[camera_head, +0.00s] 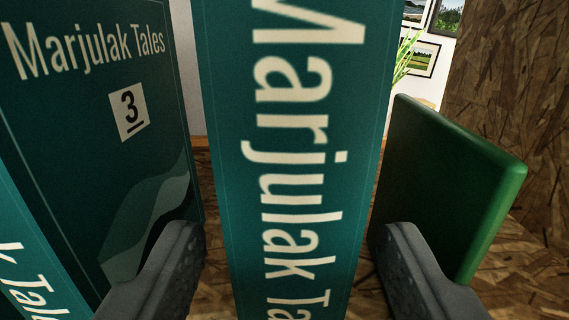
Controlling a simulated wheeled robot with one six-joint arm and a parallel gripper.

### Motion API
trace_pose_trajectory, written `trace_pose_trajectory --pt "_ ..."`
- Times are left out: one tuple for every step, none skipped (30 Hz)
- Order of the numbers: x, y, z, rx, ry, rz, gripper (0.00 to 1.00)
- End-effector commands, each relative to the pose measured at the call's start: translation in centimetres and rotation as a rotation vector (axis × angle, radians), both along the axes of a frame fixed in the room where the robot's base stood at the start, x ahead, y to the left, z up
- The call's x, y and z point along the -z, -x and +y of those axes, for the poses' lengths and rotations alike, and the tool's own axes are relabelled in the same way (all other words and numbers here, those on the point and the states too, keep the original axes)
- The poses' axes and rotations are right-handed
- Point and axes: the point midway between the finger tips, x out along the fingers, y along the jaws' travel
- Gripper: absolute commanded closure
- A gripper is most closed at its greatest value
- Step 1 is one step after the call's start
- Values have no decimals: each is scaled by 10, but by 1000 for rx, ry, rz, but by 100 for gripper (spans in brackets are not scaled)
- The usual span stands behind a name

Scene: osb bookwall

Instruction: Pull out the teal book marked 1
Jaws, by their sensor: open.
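A teal book spine (295,150) stands upright in the middle, very close, with large cream letters reading "Marjulak Ta" down it. Its lower end runs out of the picture, so I see no number on it. My gripper (290,262) is open, with one dark grey finger left of this spine and one right of it. A gap shows between the spine and each finger in the picture. Another teal book (75,110) on the left shows its cover, with "Marjulak Tales" and a white label marked 3. I see no label marked 1.
Part of another teal spine (22,265) shows at the lower left edge. A green block-like object (450,190) stands on the right, behind the right finger. An OSB wall (510,80) rises at the right. Framed pictures (422,58) and a plant (405,55) are far behind.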

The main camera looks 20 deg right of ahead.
Motion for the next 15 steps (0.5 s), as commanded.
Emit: trace_pose_trajectory --pt "0 -2 -1 0 0 0 44" --pt "0 -2 -1 0 0 0 44" --pt "0 -3 -1 0 0 0 44" --pt "0 -4 -2 0 0 0 44" --pt "0 -5 -2 0 0 1 44" --pt "0 -6 -2 0 0 1 44" --pt "0 -7 -3 0 0 1 44" --pt "1 -8 -3 0 0 1 44" --pt "1 -9 -3 0 0 1 44" --pt "1 -10 -4 1 0 1 44" --pt "1 -10 -4 1 0 1 44" --pt "1 -11 -4 1 0 1 44" --pt "1 -12 -5 1 0 1 44" --pt "1 -13 -5 1 0 1 44" --pt "0 -14 -5 1 0 1 44"
